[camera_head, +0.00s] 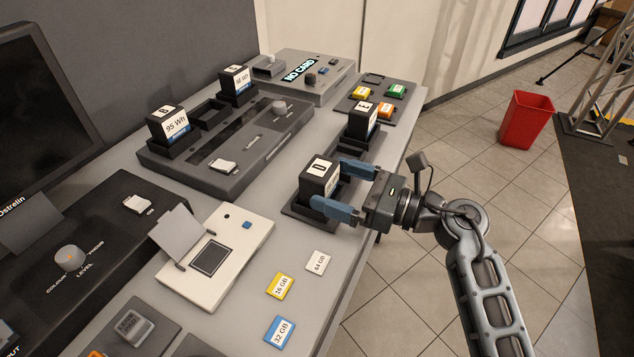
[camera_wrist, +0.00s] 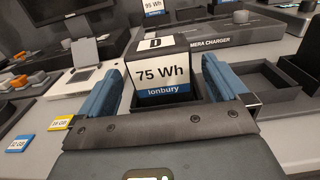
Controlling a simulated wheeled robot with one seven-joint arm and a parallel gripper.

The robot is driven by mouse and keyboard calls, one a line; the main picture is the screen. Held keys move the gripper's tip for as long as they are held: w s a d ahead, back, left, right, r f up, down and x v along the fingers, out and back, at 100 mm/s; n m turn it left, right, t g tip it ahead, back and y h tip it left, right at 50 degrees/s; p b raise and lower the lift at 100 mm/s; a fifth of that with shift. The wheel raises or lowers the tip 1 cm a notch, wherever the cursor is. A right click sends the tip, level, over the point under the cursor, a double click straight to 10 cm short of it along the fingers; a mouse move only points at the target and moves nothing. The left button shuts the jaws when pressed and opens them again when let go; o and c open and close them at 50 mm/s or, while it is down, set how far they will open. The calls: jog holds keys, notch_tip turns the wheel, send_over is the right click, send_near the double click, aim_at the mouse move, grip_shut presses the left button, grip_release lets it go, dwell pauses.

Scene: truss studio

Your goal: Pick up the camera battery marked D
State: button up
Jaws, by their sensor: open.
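The battery marked D (camera_head: 319,178) is a dark block with a white label on top. It stands upright in a dark tray (camera_head: 298,215) near the table's edge. In the wrist view its front face (camera_wrist: 160,76) reads 75 Wh above a blue band. My gripper (camera_head: 331,185) is open, with one blue finger on each side of the battery. In the wrist view the gripper (camera_wrist: 161,72) straddles it, with a visible gap at least on the right. I cannot tell whether the left finger touches it. The battery's lower part is partly hidden.
Another battery (camera_head: 362,122) stands in a holder just behind. The charger (camera_head: 220,163) holds the battery marked B (camera_head: 168,126) and another battery (camera_head: 237,83). A white device (camera_head: 245,233) with an open lid lies to the left. Memory cards (camera_head: 281,286) lie in front.

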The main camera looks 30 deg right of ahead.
aim_at(310, 175)
jog(key=p+x, duration=0.1)
jog(key=x, duration=0.4)
jog(key=shift+w+a+f, duration=0.15)
jog(key=shift+w+a, duration=0.1)
jog(key=shift+w, duration=0.1)
jog(key=shift+c, duration=0.2)
jog(key=c, duration=1.4)
